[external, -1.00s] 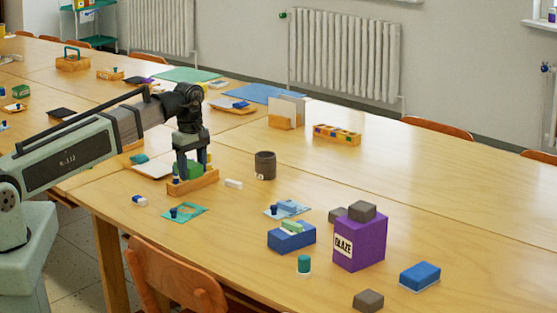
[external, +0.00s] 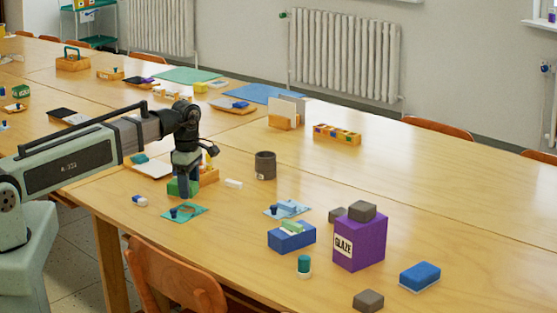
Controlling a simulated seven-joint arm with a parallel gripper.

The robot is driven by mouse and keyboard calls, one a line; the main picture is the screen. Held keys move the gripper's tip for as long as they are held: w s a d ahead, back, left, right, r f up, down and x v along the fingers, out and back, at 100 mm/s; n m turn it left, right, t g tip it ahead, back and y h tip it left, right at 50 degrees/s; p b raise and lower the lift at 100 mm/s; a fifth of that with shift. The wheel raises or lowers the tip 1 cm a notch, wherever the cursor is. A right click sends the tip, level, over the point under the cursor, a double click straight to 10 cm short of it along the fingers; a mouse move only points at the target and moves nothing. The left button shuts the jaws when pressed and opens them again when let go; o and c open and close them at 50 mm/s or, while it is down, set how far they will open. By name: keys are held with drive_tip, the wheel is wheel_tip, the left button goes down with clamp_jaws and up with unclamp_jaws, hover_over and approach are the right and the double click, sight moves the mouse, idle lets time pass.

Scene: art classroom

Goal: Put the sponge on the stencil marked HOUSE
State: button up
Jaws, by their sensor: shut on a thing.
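My gripper (external: 186,180) is shut on a green block (external: 178,188), which looks like the sponge. A teal stencil (external: 196,212) with a small dark-blue knob lies close in front of the block. A light-blue stencil (external: 293,207), also with a knob, lies further right. Lettering on both stencils is too small to read.
A dark cup (external: 265,165) and white eraser (external: 233,184) stand right of the gripper. A small blue-white eraser (external: 139,201) lies left. A blue box (external: 291,238), purple GLAZE box (external: 360,240) and blue-and-white block (external: 420,277) stand right. The far-right table is clear.

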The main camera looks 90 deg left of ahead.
sight(191, 213)
drive_tip(key=shift+f, duration=2.6)
drive_tip(key=shift+f, duration=0.15)
drive_tip(key=o, duration=1)
wheel_tip(191, 213, up, 12)
drive_tip(key=shift+r, duration=0.15)
